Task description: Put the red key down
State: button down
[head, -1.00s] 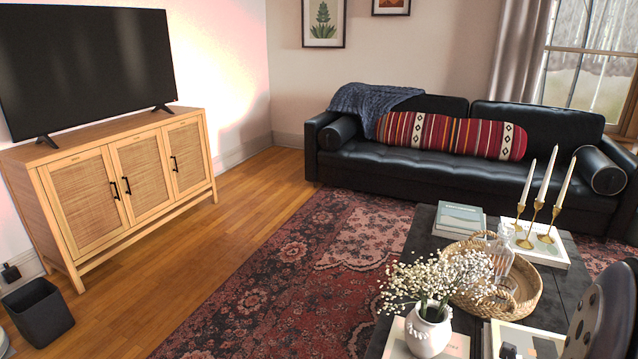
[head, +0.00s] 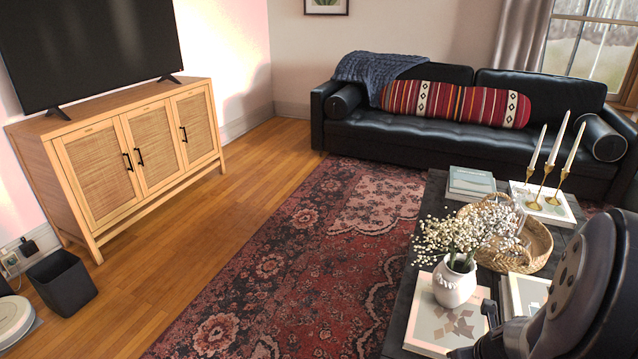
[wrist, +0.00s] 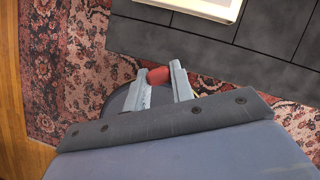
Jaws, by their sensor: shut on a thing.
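The red key (wrist: 158,75) shows in the wrist view as a small red piece between the fingertips of my gripper (wrist: 157,84). My gripper is shut on it. The key is over the patterned rug, close to the edge of the dark table (wrist: 200,45). The rest of the key is hidden between the fingers. In the head view part of my arm shows at the lower right, and the key cannot be made out there.
The dark table (head: 408,310) holds a white flower vase (head: 455,284), books (head: 471,182), a woven tray (head: 538,240) and candlesticks (head: 545,185). A black sofa (head: 440,142) stands behind. The rug (head: 300,250) left of the table is clear.

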jog(key=w+a+f+n+g+b, duration=0.3)
jog(key=w+a+f+n, duration=0.3)
jog(key=n, duration=0.6)
jog(key=w+a+f+n+g+b, duration=0.3)
jog(key=w+a+n, duration=0.2)
jog(key=w+n, duration=0.5)
jog(key=w+a+f+n+g+b, duration=0.35)
jog(key=w+a+f+n, duration=0.2)
jog(key=n, duration=0.75)
jog(key=s+r+p, duration=0.4)
jog(key=r+p, duration=1)
jog(key=p, duration=0.1)
jog(key=s+r+p, duration=0.4)
jog(key=r+p, duration=1)
jog(key=p, duration=0.1)
jog(key=shift+d+t+p, duration=0.3)
jog(key=shift+t, duration=0.05)
